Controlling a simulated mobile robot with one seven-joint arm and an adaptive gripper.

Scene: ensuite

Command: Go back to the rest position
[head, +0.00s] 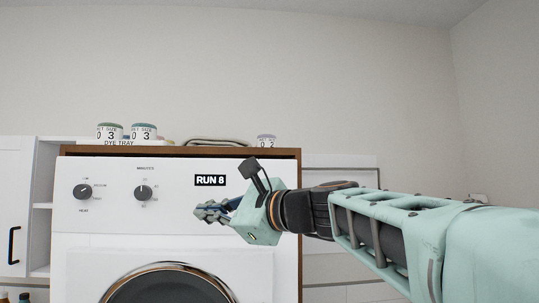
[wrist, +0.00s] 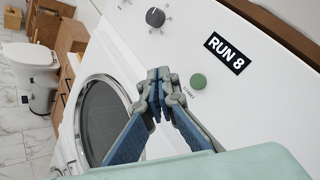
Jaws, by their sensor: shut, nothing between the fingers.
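My gripper (head: 212,211) is shut and empty in front of the white machine's front panel (head: 110,215), at the panel's right side below the RUN 8 label (head: 210,180). In the wrist view the shut fingertips (wrist: 157,80) show close to the green start button (wrist: 198,81), to its left in the picture. I cannot tell whether they touch the panel. My arm reaches in from the right. In the head view the gripper hides the start button.
Two dials, the heat dial (head: 83,191) and the minutes dial (head: 144,193), sit on the panel. The round door (head: 165,268) is below. Jars (head: 143,132) and a folded cloth (head: 217,142) stand on top. A toilet (wrist: 30,65) shows in the wrist view.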

